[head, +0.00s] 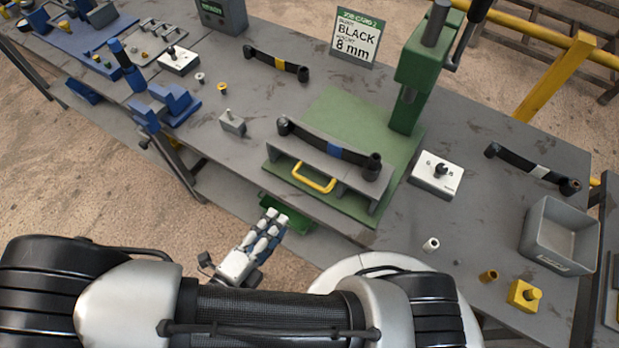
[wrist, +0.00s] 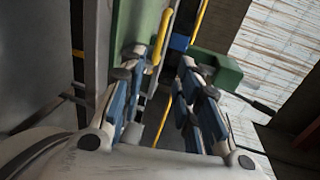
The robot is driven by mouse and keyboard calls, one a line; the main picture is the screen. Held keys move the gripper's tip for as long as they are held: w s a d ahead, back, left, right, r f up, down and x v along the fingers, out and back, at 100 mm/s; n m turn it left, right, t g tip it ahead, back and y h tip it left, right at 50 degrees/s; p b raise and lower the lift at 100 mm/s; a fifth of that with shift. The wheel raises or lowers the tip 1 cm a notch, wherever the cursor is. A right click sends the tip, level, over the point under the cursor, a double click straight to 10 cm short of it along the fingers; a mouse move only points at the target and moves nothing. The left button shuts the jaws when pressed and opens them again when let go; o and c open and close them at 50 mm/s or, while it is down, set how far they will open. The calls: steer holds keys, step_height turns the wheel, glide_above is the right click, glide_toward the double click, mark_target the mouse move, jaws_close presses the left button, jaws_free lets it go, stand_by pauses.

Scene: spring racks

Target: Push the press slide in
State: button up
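The press (head: 412,75) is green, with a grey column and a flat green base (head: 345,105). Its grey slide (head: 335,170) sits at the front of the base, near the bench edge, and has a yellow handle (head: 314,178) on its front. A black bar with a blue band (head: 332,153) lies on the slide. My gripper (head: 272,222) is in front of the bench edge, left of and apart from the handle. In the wrist view my gripper (wrist: 160,62) is open and empty, with the yellow handle (wrist: 160,38) ahead between the fingers.
A job card (head: 357,38) reads "BLACK 8 mm". A white block with a knob (head: 437,176) stands right of the slide, and a small grey block (head: 232,124) stands left. A grey bin (head: 560,236) is at far right. Blue fixtures (head: 172,105) are at left.

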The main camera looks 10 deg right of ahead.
mark_target(310, 182)
steer(key=b+x, duration=0.3)
steer(key=x, duration=1.3)
steer(key=shift+d, duration=0.1)
steer(key=shift+c, duration=0.2)
jaws_close()
